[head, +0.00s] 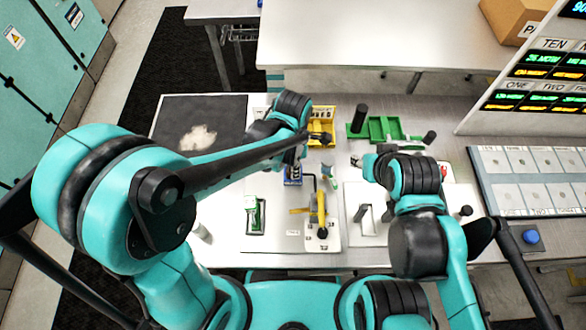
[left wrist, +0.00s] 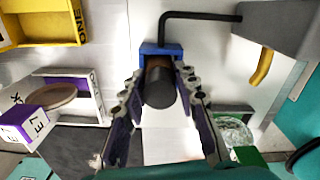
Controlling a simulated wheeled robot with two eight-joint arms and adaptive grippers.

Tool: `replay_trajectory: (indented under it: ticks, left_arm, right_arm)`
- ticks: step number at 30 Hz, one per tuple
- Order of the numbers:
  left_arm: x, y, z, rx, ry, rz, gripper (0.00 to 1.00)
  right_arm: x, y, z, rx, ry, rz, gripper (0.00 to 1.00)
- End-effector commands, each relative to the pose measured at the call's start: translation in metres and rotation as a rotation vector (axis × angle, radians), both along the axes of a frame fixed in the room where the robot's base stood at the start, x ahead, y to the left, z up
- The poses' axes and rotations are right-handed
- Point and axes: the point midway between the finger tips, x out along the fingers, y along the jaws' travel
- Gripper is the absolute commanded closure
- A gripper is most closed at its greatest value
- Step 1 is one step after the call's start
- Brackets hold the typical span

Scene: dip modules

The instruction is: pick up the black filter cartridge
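A dark cylinder, which looks like the black filter cartridge (left wrist: 160,88), stands in a blue holder (left wrist: 150,49) in the left wrist view. The blue holder also shows in the head view (head: 293,182), with the cartridge mostly hidden by my left gripper. My left gripper (left wrist: 160,80) has its two fingers on either side of the cartridge, with the tips close to it. Thin gaps seem to show; contact is hard to judge. My right gripper (head: 366,165) is over the right part of the bench, and its fingers are too small to read.
A bent black rod (left wrist: 200,16) runs close beside the blue holder. A yellow bin (head: 321,127) and a green tray (head: 384,128) with a black upright cylinder (head: 359,117) stand behind. A green module (head: 255,215) and a yellow-handled valve (head: 320,207) are nearer.

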Motion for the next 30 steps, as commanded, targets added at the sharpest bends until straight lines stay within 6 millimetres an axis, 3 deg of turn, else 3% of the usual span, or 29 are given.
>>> replay_trajectory:
  ticks: [11, 24, 30]
  left_arm:
    - [0.000, 0.000, 0.004, 0.000, 0.000, 0.000, 1.00]
    - [0.000, 0.000, 0.084, 0.000, 0.000, 0.000, 1.00]
    - [0.000, 0.000, 0.100, 0.000, 0.000, 0.000, 1.00]
  right_arm:
    - [0.000, 0.000, 0.001, 0.000, 0.000, 0.000, 0.60]
    - [0.000, 0.000, 0.025, 0.000, 0.000, 0.000, 0.60]
    - [0.000, 0.000, 0.028, 0.000, 0.000, 0.000, 0.60]
